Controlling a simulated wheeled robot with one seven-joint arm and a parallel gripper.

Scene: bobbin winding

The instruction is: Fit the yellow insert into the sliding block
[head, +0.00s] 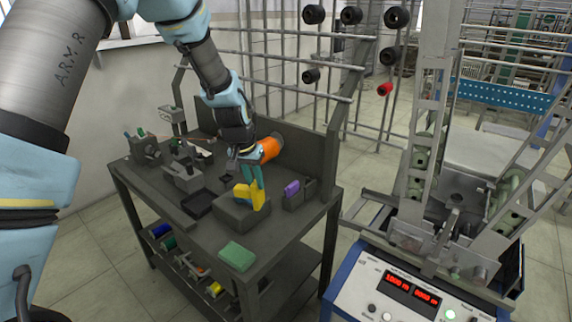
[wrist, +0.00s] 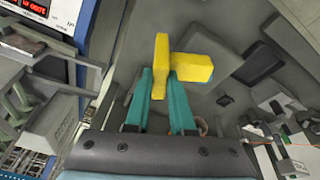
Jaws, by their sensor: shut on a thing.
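The yellow insert (head: 243,194) is held in my gripper (head: 254,180), whose teal fingers point down over the table. In the wrist view the insert (wrist: 193,67) shows as a T-like shape, a plate with an arm to the right, at the tips of my gripper (wrist: 160,82). A dark grey block (head: 232,211) sits directly below and behind the insert in the head view. It looks like the sliding block, though I cannot be sure. The insert overlaps it in the picture; I cannot tell whether they touch. Any slot in it is hidden.
A purple piece (head: 292,188) sits in a grey holder to the right. A green pad (head: 237,256) lies at the table's front edge. A black tray (head: 198,204) lies to the left, and an orange spool (head: 269,149) is behind my gripper. A raised panel borders the table's back.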

